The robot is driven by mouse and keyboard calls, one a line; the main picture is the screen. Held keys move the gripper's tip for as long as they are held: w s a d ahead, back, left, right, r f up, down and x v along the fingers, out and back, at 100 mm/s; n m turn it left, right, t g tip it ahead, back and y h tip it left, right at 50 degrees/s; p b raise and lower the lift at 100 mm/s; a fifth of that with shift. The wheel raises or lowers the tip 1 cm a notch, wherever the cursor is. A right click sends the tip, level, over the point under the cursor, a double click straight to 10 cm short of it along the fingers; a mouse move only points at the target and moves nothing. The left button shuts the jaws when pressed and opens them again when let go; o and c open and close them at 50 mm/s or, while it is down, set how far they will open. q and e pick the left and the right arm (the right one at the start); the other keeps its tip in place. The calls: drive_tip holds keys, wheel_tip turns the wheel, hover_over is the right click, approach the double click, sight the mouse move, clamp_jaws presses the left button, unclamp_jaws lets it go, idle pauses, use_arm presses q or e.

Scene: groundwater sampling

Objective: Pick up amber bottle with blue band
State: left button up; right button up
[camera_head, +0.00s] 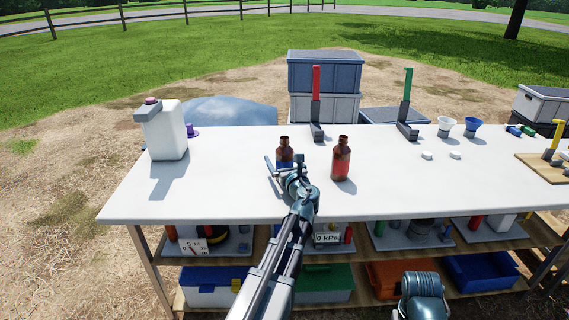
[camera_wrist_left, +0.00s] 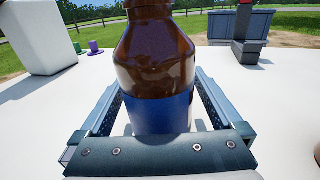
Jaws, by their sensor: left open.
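The amber bottle with the blue band (camera_head: 284,152) stands upright on the white table, partly hidden behind my left gripper (camera_head: 281,168) in the head view. In the left wrist view the bottle (camera_wrist_left: 155,65) stands between the two fingers of my left gripper (camera_wrist_left: 158,112). The fingers are open, one on each side of it, with a visible gap on the left. A second amber bottle with a red band (camera_head: 341,160) stands close by on the right. My right gripper is not in view; only part of my right arm shows at the bottom.
A white jug (camera_head: 163,130) stands at the table's left, beside a small purple cap (camera_head: 192,131). A red-handled stand (camera_head: 316,105) and a green-handled stand (camera_head: 407,105) are at the back. The front left tabletop (camera_head: 165,200) is clear.

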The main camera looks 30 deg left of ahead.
sight(282, 148)
use_arm(q)
clamp_jaws()
idle(0.4)
drive_tip(key=shift+r, duration=0.1)
drive_tip(key=shift+r+p, duration=0.55)
drive_tip(key=shift+p, duration=0.1)
wheel_tip(282, 148, up, 3)
drive_tip(key=p, duration=0.3)
drive_tip(key=s+d, duration=0.3)
drive_tip(key=d, duration=1.2)
drive_tip(key=shift+s+d+r+p, duration=0.15)
drive_tip(key=shift+d+r+p, duration=0.2)
